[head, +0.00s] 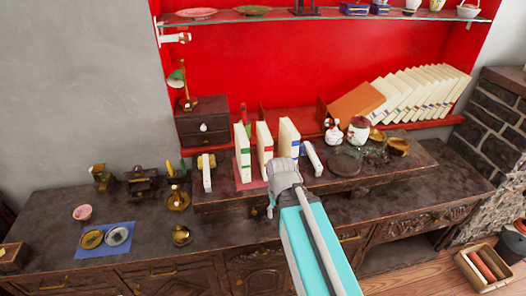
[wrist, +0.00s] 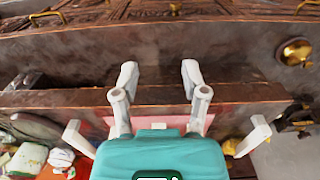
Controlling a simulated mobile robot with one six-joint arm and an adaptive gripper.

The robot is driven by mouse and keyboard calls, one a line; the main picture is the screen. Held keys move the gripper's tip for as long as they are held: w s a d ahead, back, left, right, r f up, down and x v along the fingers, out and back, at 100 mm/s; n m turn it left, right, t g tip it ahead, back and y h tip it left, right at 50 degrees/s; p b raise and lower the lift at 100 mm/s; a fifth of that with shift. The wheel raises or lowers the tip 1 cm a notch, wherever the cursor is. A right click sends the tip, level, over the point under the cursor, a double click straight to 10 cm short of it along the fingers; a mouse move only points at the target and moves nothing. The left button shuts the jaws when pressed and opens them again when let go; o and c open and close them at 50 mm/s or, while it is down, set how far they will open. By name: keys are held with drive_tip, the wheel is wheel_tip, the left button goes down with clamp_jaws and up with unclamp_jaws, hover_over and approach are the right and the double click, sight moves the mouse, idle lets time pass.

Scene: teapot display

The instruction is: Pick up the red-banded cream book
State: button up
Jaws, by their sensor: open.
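The red-banded cream book (head: 264,143) stands upright on the raised wooden ledge. It is between the green-banded cream book (head: 242,152) on its left and the blue-banded cream book (head: 289,138) on its right, with gaps between them. My gripper (head: 272,207) is in front of the ledge, below and slightly right of the red-banded book. In the wrist view my gripper (wrist: 160,82) has its two fingers spread, with nothing between them. The books cannot be made out in the wrist view, where my teal gripper body blocks the centre.
A red mat (head: 245,186) lies under the books. White bookend-like pieces stand at the left (head: 207,173) and right (head: 312,159). A figurine (head: 333,132) and a jar (head: 358,131) are to the right. A row of leaning cream books (head: 415,92) is behind.

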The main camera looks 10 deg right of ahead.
drive_tip(key=o, duration=0.4)
drive_tip(key=shift+w+r, duration=0.15)
drive_tip(key=shift+o, duration=0.2)
drive_tip(key=t+p, duration=0.5)
drive_tip(key=p, duration=1.6)
approach(264, 131)
drive_tip(key=shift+w+d+r, duration=0.1)
drive_tip(key=shift+r, duration=0.65)
drive_tip(key=shift+g, duration=0.3)
drive_tip(key=b+x, duration=0.7)
drive_tip(key=x, duration=0.1)
drive_tip(key=shift+w+f+b, duration=0.15)
drive_tip(key=shift+f+b, duration=0.1)
drive_tip(key=shift+b, duration=0.15)
drive_tip(key=shift+b+x, duration=2.45)
drive_tip(key=shift+x, duration=0.15)
